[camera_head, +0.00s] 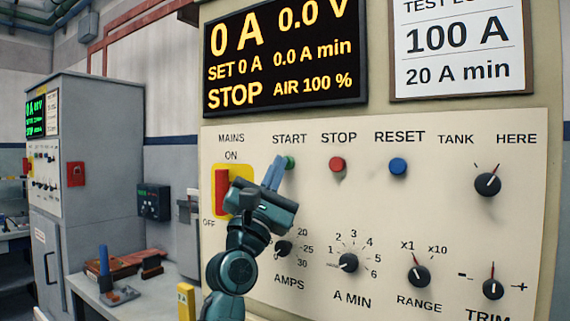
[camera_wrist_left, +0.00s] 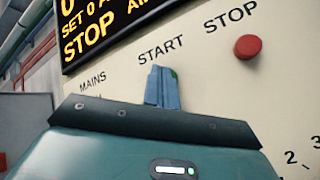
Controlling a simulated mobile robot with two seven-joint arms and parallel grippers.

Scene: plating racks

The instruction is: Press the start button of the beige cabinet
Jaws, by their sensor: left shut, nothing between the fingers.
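The green start button (camera_head: 290,162) is on the cream panel of the beige cabinet (camera_head: 440,235), under the word START. My left gripper (camera_head: 275,172) is shut and empty, with its blue fingertips just left of the button. The cabinet's display (camera_head: 285,55) reads STOP, 0 A and 0.0 V. My right gripper is not in view.
The red mains switch (camera_head: 222,190) on its yellow plate is close left of my gripper. The red stop button (camera_head: 337,164) and blue reset button (camera_head: 398,166) are to the right. Several black knobs sit below. A grey cabinet (camera_head: 100,130) stands at left.

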